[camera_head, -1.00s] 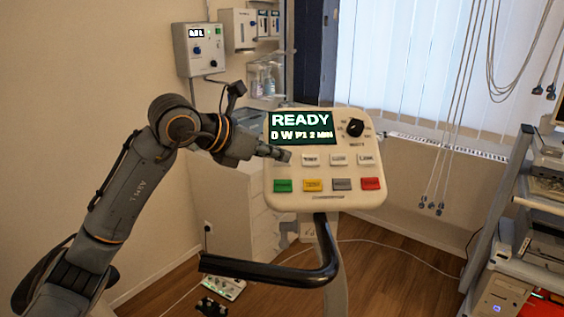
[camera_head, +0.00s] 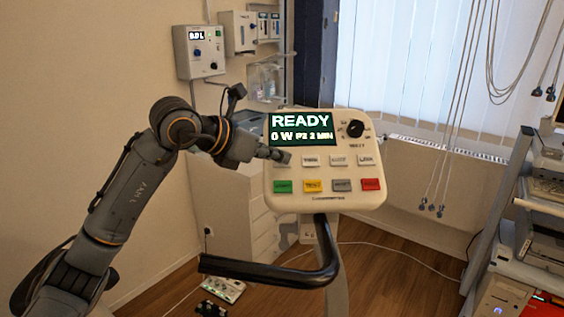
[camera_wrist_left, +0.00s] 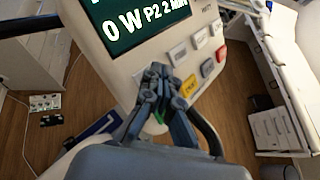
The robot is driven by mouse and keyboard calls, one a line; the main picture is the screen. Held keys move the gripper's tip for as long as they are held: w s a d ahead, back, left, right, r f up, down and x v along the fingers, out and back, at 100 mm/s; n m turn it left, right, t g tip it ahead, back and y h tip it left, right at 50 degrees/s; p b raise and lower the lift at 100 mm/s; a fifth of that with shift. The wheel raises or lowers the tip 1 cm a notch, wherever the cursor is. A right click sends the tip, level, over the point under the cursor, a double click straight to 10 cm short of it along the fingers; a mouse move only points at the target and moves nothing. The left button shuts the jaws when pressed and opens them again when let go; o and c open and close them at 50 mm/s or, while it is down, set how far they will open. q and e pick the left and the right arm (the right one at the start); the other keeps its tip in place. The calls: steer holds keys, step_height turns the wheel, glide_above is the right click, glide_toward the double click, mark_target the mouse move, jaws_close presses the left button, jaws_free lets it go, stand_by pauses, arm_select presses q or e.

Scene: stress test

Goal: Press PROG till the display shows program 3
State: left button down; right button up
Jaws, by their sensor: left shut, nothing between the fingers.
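The console (camera_head: 325,199) is a cream panel whose dark green display (camera_head: 302,128) reads READY, 0 W, P2, 2 MIN; the display also shows in the left wrist view (camera_wrist_left: 140,22). Below it is a row of pale buttons and a row of green, yellow, grey and red ones. My left gripper (camera_head: 283,157) is shut and empty, its tips at the leftmost pale button, which they mostly cover. I cannot read that button's label or tell whether the tips touch it. The gripper also shows in the left wrist view (camera_wrist_left: 158,76). My right gripper is not in view.
A black knob (camera_head: 355,129) sits right of the display. A black curved handle (camera_head: 270,273) juts out below the console. A shelf rack (camera_head: 510,235) stands at the right, and cords (camera_head: 455,120) hang before the blinds. A white wall box (camera_head: 200,50) hangs behind.

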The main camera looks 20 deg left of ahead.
arm_select(q)
steer(key=shift+s, duration=0.1)
stand_by(0.3)
steer(key=shift+s+d+r, duration=0.15)
steer(key=shift+s+r, duration=0.2)
steer(key=shift+r, duration=0.2)
steer(key=shift+s+d+r+p, duration=0.1)
steer(key=shift+s+r+p, duration=0.1)
steer(key=shift+r+p, duration=0.3)
steer(key=shift+s+d+r+p, duration=0.25)
steer(key=shift+s+r+p, duration=0.1)
steer(key=shift+s+r, duration=0.35)
steer(key=shift+s+d+r+p, duration=0.2)
steer(key=shift+s+r+p, duration=0.15)
steer(key=shift+s+r, duration=0.35)
steer(key=shift+w+r, duration=0.1)
steer(key=shift+w, duration=0.1)
steer(key=s+d+r+p, duration=0.1)
steer(key=s+r+p, duration=0.2)
steer(key=s+r, duration=0.1)
steer(key=shift+d+r, duration=0.25)
steer(key=shift+r, duration=0.5)
